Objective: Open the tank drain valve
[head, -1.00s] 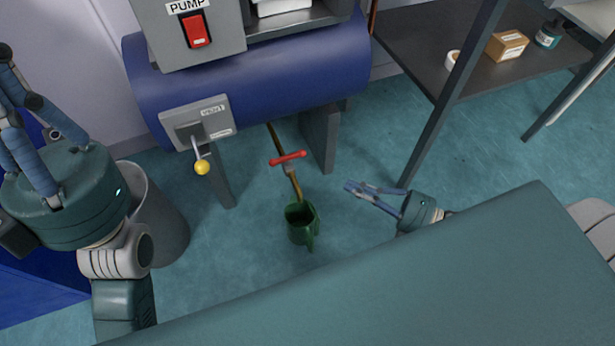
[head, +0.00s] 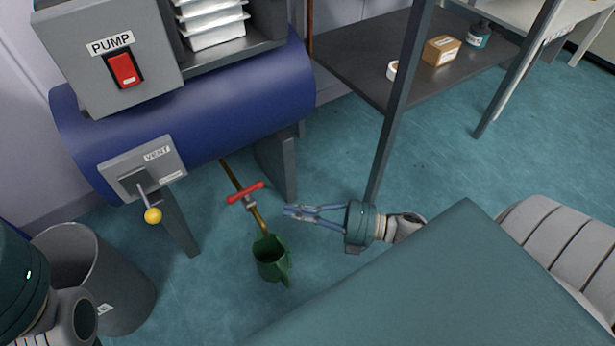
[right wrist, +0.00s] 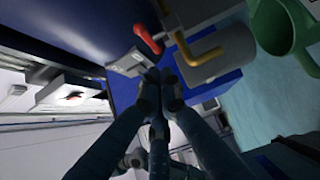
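The drain valve's red handle (head: 245,193) sits crosswise on a brass pipe (head: 230,175) under the blue tank (head: 210,105). The handle also shows in the right wrist view (right wrist: 148,38), just beyond my fingertips. My right gripper (head: 290,211) points left at the valve, with its tips a short way right of the handle and apart from it. Its fingers meet at the tips and hold nothing; they show in the right wrist view too (right wrist: 160,80). Of my left gripper only the teal body (head: 18,285) shows at the left edge; its fingers are out of view.
A green jug (head: 268,262) stands on the floor under the pipe. A vent lever with a yellow knob (head: 153,215) is on the tank's front, left of the valve. A grey bin (head: 115,285) stands at the lower left. A dark shelf (head: 375,75) is at the right, its leg behind my right gripper.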

